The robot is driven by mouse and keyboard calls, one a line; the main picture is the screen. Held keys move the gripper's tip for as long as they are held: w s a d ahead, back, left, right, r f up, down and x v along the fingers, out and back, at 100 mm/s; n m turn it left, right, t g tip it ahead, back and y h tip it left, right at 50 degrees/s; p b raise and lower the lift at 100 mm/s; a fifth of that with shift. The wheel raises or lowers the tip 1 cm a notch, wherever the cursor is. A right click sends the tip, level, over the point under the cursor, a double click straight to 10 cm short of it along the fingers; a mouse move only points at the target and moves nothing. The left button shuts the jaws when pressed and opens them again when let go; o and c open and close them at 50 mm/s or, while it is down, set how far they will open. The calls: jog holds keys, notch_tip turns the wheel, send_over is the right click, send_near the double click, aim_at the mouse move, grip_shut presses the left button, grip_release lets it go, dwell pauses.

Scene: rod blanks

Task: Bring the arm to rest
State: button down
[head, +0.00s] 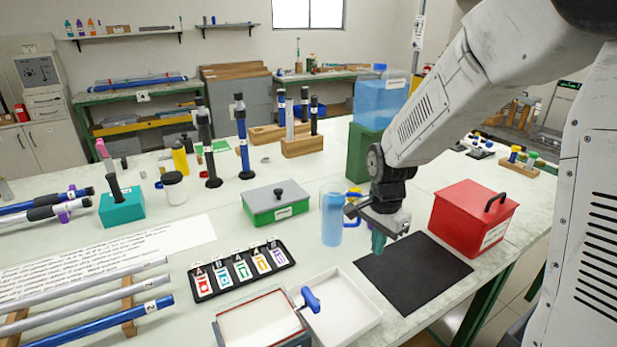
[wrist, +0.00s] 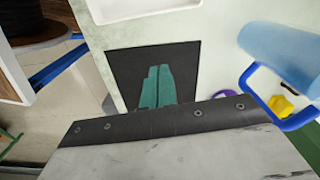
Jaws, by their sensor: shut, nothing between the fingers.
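My gripper (head: 378,241) points down over the left part of a black mat (head: 428,275) in the head view. Its teal fingers are together with nothing between them. In the wrist view the closed teal fingers (wrist: 157,87) show against the same black mat (wrist: 125,68). My white arm comes in from the upper right and bends down at the wrist.
A blue pitcher (head: 332,218) stands just left of my gripper. A red box (head: 474,218) stands to the right. A white tray (head: 342,308) lies in front, and a blue water tank (head: 381,103) on a green stand is behind. The mat is bare.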

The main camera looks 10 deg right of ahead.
jog(key=s+r+n, duration=0.6)
jog(key=s+r, duration=0.2)
jog(key=s, duration=0.4)
jog(key=s+r+n+t, duration=0.1)
jog(key=s+r+n, duration=0.5)
jog(key=s, duration=0.6)
jog(key=shift+s+r+n, duration=0.3)
jog(key=shift+r+n, duration=0.1)
jog(key=shift+r, duration=0.75)
jog(key=shift+d, duration=0.1)
